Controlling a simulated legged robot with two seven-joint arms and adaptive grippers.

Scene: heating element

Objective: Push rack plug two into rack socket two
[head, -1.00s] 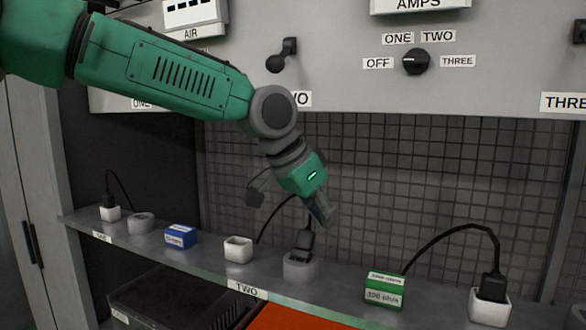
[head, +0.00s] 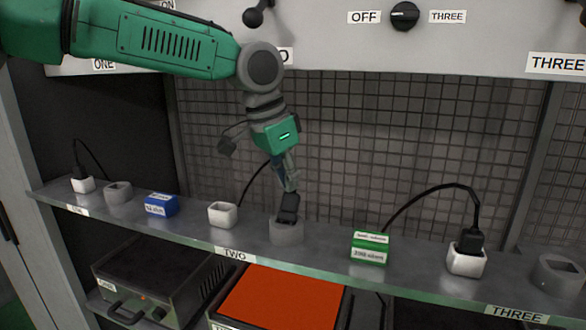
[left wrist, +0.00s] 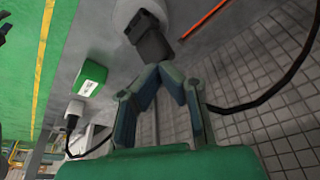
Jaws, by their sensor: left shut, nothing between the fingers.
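The black rack plug two (head: 289,207) stands in the round grey socket (head: 286,233) right of the TWO label, with its body well above the rim. How deep it sits is unclear. In the left wrist view the plug (left wrist: 150,42) shows at the pale socket. My left gripper (head: 291,184) is shut and empty, pointing down just above the plug's top. In the left wrist view its fingertips (left wrist: 160,72) are close to the plug; I cannot tell if they touch. A white square socket (head: 222,214), empty, stands to the left.
A blue block (head: 161,205) and a green block (head: 370,248) stand on the shelf (head: 325,256). A plugged white socket (head: 467,258) and an empty grey socket (head: 559,275) are at the right. A black cord (head: 253,182) runs behind my gripper. An orange plate (head: 283,298) lies below.

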